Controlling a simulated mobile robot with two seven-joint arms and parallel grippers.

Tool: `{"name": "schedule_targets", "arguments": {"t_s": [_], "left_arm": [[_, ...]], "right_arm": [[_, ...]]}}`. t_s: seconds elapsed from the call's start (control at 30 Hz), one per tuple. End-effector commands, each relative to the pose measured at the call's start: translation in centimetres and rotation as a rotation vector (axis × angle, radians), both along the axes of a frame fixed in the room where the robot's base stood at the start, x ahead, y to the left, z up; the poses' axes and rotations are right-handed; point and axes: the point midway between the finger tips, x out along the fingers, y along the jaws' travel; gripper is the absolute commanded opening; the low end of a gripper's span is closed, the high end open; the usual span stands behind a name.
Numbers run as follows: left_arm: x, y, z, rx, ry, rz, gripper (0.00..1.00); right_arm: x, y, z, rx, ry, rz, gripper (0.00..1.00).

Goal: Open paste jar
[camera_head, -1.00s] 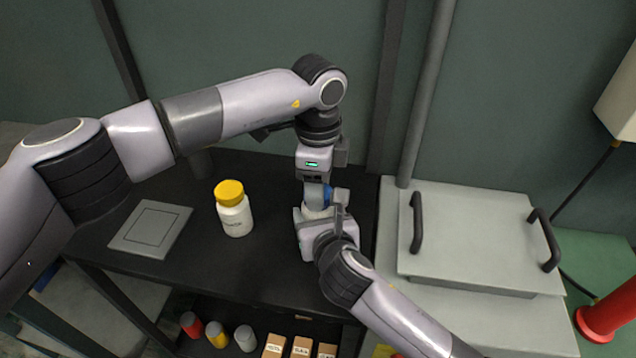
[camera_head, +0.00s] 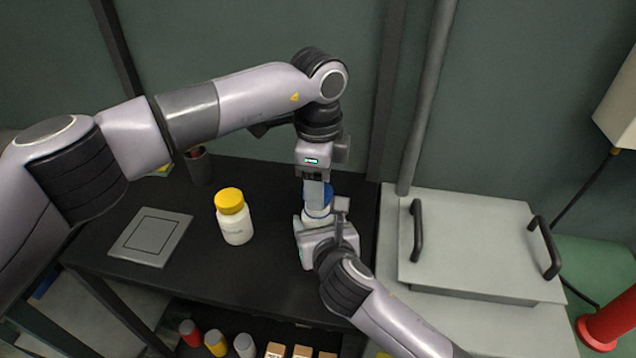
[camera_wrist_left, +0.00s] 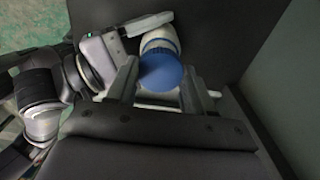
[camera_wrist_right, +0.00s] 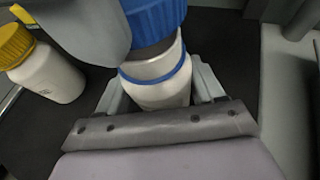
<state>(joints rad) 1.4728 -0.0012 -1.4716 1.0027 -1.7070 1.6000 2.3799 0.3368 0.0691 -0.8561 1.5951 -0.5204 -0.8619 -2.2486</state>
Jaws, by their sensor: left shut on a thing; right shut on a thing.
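A white jar (camera_wrist_right: 158,92) with a blue ring round its top is upright between the fingers of my right gripper (camera_head: 320,219), which is shut on it from the front. Its blue lid (camera_wrist_right: 155,17) is above the jar in the right wrist view. A dark grey band shows between lid and ring; I cannot tell whether it is the neck or a gap. My left gripper (camera_head: 317,187) comes down from above and is shut on the blue lid, which also shows between its fingers in the left wrist view (camera_wrist_left: 160,73). The jar's mouth is hidden.
A white bottle with a yellow cap (camera_head: 234,222) stands left of the grippers on the black table (camera_head: 270,270). A grey square plate (camera_head: 150,237) and a dark cup (camera_head: 198,167) are further left. A grey lidded box (camera_head: 475,240) stands to the right.

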Motion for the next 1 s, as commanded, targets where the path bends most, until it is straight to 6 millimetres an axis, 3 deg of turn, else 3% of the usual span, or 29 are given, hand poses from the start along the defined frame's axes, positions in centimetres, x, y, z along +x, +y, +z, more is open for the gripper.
{"name": "schedule_targets", "arguments": {"t_s": [0.17,0.43,0.67,0.7,0.73,0.77,1.0], "left_arm": [[0.1,0.0,0.8,0.001,-0.002,0.000,0.15],[0.0,0.0,3.8,0.000,-0.002,0.000,0.15],[0.0,0.0,4.0,0.000,0.000,0.000,0.15],[0.0,0.0,4.0,0.000,0.000,0.000,0.15],[0.0,0.0,4.0,0.000,0.000,0.000,0.15],[0.0,0.0,4.0,0.000,0.000,0.000,0.15],[0.0,0.0,4.0,0.000,0.000,0.000,0.15]], "right_arm": [[0.0,0.0,-0.1,-0.002,0.001,-0.001,0.00],[0.0,0.0,-0.1,-0.002,0.001,-0.001,0.00],[0.0,0.0,-0.1,-0.002,0.001,-0.001,0.00],[0.0,0.0,-0.1,-0.002,0.001,-0.001,0.80],[0.0,0.0,-0.1,-0.002,0.001,-0.001,0.90],[0.0,0.0,-0.1,-0.002,0.001,-0.001,0.97],[0.0,0.0,0.0,0.000,0.001,0.000,0.97]]}}
